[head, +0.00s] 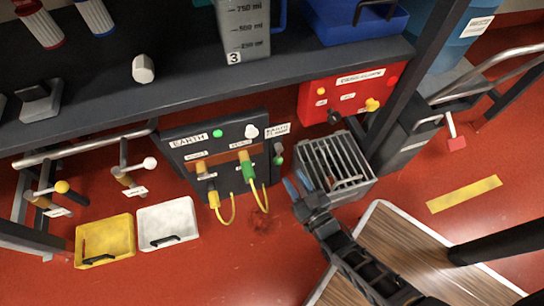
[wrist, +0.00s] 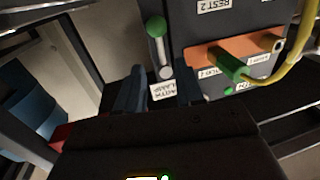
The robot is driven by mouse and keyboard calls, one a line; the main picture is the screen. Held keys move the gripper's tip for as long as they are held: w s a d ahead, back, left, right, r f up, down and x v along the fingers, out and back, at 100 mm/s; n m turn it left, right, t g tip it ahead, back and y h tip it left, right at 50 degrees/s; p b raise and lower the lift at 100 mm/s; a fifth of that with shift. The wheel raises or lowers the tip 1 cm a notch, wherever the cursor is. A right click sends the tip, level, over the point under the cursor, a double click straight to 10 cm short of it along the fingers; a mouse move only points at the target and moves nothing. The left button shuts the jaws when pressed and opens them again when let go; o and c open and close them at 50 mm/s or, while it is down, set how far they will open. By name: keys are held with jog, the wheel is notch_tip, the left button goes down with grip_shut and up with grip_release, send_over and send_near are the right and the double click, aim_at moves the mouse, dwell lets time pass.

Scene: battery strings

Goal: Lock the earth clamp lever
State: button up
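The earth clamp lever (head: 279,160) has a green knob and sits at the right edge of the black earth panel (head: 176,143) in the head view. In the wrist view the lever (wrist: 157,45) shows its green knob at the top of a short pale shaft. A white earth clamp label (wrist: 163,90) is below it, partly beside my fingers. My gripper (head: 297,183) is just right of and below the lever in the head view. In the wrist view its blue fingers are apart, with nothing between them, and the lever lies beyond their tips. The gripper is open and not touching the lever.
A green plug (head: 247,171) and a yellow plug (head: 213,198) with yellow cables hang at the panel. A grey slatted crate (head: 352,188) stands close right of my gripper. Yellow (head: 120,238) and white (head: 192,214) trays lie left. A dark bench edge (head: 180,98) overhangs the panel.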

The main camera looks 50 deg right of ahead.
aim_at(279, 157)
jog(key=b+x, duration=0.1)
jog(key=x, duration=0.6)
jog(key=shift+w+d+b, duration=0.15)
jog(key=shift+w+b, duration=0.2)
jog(key=shift+w, duration=0.05)
grip_shut()
dwell(1.1)
